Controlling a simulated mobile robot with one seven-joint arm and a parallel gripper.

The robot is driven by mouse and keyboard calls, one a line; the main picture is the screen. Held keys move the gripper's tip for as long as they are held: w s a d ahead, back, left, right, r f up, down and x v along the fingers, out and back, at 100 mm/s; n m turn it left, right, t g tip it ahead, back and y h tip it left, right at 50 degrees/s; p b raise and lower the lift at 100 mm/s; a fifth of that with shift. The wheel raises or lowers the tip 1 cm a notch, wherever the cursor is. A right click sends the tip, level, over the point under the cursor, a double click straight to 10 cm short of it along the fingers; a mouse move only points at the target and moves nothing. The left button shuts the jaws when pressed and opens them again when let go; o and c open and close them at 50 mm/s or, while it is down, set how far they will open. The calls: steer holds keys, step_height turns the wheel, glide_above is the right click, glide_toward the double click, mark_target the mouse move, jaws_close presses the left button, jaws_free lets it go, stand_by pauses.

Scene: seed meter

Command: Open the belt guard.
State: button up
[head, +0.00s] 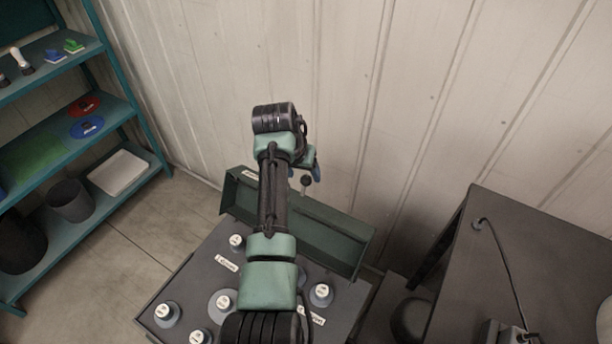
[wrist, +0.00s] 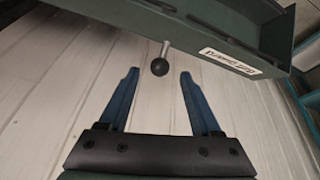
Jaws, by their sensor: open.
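The belt guard (head: 335,240) is a long dark green cover with a hollow inner side. In the head view it stands swung up at the back edge of the grey machine, its hollow side facing the camera. A black ball knob on a thin metal stem (head: 306,182) sticks out from it. In the wrist view the guard (wrist: 205,32) crosses the top, with a white label, and the knob (wrist: 160,67) shows by the fingertips. My gripper (wrist: 158,76) is open, its two blue fingers apart, not touching the knob. In the head view my arm hides part of the guard.
The machine top (head: 190,275) carries several round white-capped knobs and labels. A pale panelled wall (head: 340,90) stands close behind. A teal shelf (head: 130,105) with discs and bins is at left. A dark table (head: 540,260) with a cable is at right.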

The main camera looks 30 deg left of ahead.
mark_target(305, 178)
steer(key=shift+x, duration=2.55)
jaws_close()
